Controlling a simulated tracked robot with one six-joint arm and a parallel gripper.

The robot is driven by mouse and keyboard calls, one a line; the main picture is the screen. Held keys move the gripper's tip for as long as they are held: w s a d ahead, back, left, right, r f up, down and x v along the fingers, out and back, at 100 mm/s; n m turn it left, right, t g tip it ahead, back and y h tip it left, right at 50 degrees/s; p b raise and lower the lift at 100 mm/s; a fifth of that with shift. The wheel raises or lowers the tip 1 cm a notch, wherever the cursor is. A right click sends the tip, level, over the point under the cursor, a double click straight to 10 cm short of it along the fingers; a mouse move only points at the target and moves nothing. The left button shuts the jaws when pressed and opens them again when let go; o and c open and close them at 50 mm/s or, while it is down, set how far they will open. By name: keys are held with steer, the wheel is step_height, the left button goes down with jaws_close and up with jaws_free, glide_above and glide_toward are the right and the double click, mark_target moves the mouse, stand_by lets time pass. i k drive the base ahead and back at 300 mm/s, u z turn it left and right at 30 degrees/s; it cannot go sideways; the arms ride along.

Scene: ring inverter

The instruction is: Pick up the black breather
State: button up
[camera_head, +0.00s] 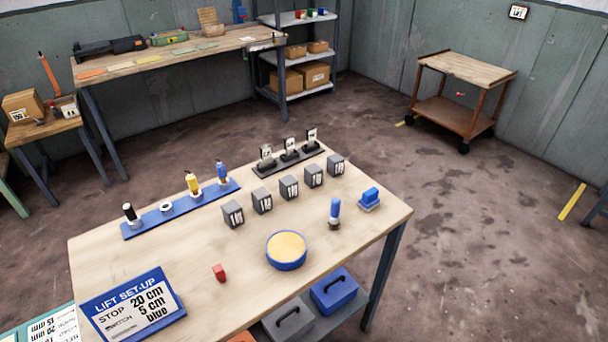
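A small black-topped piece (129,211), which looks like the black breather, stands upright with a white collar at the left end of a long blue rack (147,230) on the wooden table. To its right in the rack are a white ring with nothing standing in it (166,207), a yellow-topped piece (192,183) and a blue-topped piece (222,172). My gripper is not in view, and nothing is seen touching the black piece.
Bare wood lies in front of the rack.

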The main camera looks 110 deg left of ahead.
mark_target(128, 208)
steer(key=u, duration=4.2)
steer(key=k, duration=0.3)
steer(key=u, duration=0.4)
